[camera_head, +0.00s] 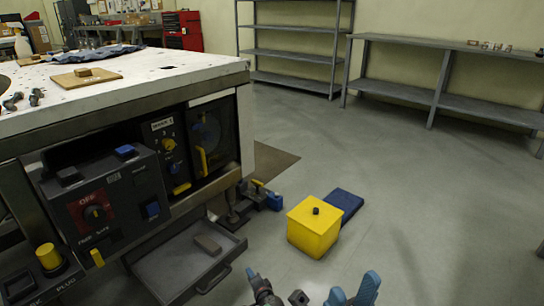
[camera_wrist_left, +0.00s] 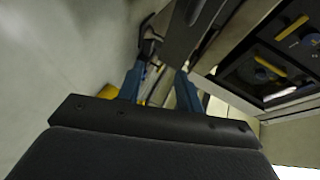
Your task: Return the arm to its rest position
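My left gripper (camera_head: 258,284) shows at the bottom edge of the head view, low in front of the open drawer, mostly cut off. In the left wrist view its two blue fingers (camera_wrist_left: 157,76) stand apart with nothing visibly held. My right gripper (camera_head: 353,291) is at the bottom edge, right of the left one; its two blue fingers are apart and the space between looks empty. Most of both arms is out of the head view.
An open grey drawer (camera_head: 168,277) with a small block (camera_head: 208,245) juts from the workbench (camera_head: 120,94) and its control panel (camera_head: 107,203). A yellow box (camera_head: 314,232) and a blue item (camera_head: 345,203) are on the floor. Floor at right is clear; shelves (camera_head: 440,90) stand behind.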

